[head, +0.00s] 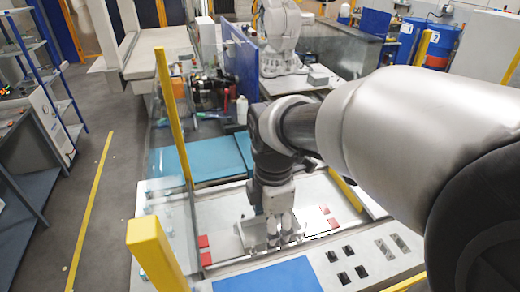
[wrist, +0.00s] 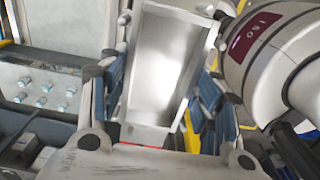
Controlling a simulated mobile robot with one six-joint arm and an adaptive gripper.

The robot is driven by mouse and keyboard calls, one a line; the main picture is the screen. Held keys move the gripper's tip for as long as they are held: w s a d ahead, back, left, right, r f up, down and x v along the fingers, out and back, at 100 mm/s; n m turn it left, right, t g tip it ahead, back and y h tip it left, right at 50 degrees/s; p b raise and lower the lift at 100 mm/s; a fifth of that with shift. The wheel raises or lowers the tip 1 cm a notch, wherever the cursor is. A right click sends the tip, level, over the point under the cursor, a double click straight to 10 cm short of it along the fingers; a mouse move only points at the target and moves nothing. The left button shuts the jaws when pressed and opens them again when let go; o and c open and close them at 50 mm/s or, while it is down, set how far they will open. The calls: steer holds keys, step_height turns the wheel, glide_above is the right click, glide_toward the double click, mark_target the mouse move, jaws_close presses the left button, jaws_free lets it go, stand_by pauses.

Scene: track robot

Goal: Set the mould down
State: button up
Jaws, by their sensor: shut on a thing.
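The mould (wrist: 160,65) is an open, shiny metal box with a flat floor and raised walls. In the wrist view it lies between the two blue-padded fingers of my gripper, tilted in the picture. My gripper is shut on it. In the head view my gripper (head: 281,238) points down over the pale metal work surface (head: 225,210). Grey metal of the mould (head: 252,232) shows beside the fingers there, largely hidden by them. I cannot tell whether its underside touches the surface.
Small red blocks (head: 203,241) (head: 333,223) sit left and right of my gripper on the surface. A blue plate (head: 270,277) and a slotted panel (head: 350,265) lie in front. Yellow posts (head: 172,115) (head: 157,255) stand at the left. A teal panel (head: 200,160) lies behind.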

steer(key=shift+w+f+b, duration=0.2)
steer(key=shift+f+b, duration=0.15)
steer(key=shift+f, duration=0.3)
steer(key=shift+s+f+b, duration=0.45)
steer(key=shift+f+b, duration=0.2)
steer(key=shift+b, duration=0.15)
steer(key=shift+s+d+f+b, duration=0.1)
steer(key=shift+f+b, duration=0.25)
steer(key=shift+b, duration=0.05)
steer(key=b, duration=0.6)
glide_above(268, 291)
step_height(268, 291, down, 7)
step_height(268, 291, down, 20)
steer(key=b, duration=0.5)
steer(key=shift+r+b, duration=0.2)
steer(key=shift+b, duration=0.15)
steer(key=shift+f, duration=0.25)
steer(key=o, duration=1.7)
steer(key=shift+c, duration=0.2)
steer(key=shift+r, duration=0.15)
